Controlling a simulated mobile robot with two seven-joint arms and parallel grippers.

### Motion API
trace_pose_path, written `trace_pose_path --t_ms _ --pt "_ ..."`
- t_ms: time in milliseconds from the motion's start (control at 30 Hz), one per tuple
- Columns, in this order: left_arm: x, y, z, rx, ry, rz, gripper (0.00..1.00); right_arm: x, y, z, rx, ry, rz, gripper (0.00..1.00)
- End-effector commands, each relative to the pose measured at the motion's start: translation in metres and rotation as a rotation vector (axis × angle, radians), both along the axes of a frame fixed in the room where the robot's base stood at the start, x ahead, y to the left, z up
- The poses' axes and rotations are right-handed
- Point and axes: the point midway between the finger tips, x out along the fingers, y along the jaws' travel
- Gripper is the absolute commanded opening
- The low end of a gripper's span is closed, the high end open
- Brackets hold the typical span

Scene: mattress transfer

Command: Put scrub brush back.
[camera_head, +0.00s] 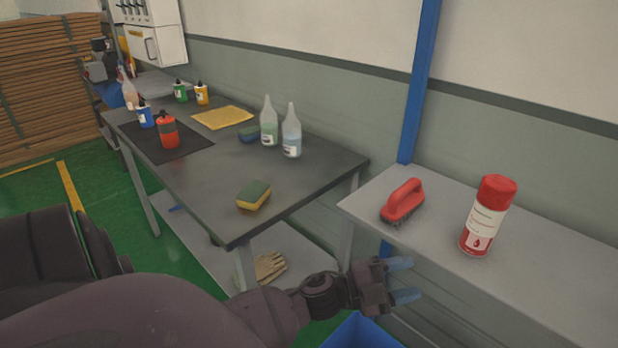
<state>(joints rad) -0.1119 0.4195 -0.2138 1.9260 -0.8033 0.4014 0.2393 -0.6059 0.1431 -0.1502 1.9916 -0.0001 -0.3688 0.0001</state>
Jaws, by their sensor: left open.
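A red scrub brush (403,201) with dark bristles lies on the light grey table (365,206) at the right, near that table's left end. My left gripper (404,279) is in front of and below the brush, by the grey table's front edge. Its two bluish fingertips are apart with nothing between them. The gripper does not touch the brush. My right gripper does not show.
A red and white canister (487,215) stands right of the brush. A blue bin (362,333) is below my gripper. A blue post (418,85) stands behind.

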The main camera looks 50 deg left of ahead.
Motion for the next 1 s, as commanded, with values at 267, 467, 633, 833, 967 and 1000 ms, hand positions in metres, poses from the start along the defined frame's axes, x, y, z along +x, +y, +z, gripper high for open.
trace_pose_path --t_ms 267,467,633,833,967,1000 --pt "-0.075 0.066 -0.12 -0.417 0.571 0.515 0.53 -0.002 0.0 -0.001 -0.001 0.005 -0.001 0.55" --pt "-0.145 0.077 -0.187 -0.579 0.922 0.717 0.53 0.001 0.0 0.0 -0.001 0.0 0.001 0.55" --pt "-0.172 0.075 -0.206 -0.63 1.045 0.766 0.53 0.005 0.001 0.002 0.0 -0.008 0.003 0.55" --pt "-0.173 0.075 -0.208 -0.633 1.055 0.77 0.53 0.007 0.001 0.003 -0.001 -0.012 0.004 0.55" --pt "-0.173 0.075 -0.207 -0.632 1.054 0.77 0.53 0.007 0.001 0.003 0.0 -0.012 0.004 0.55" --pt "-0.173 0.075 -0.207 -0.632 1.054 0.77 0.53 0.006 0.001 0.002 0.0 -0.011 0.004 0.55"
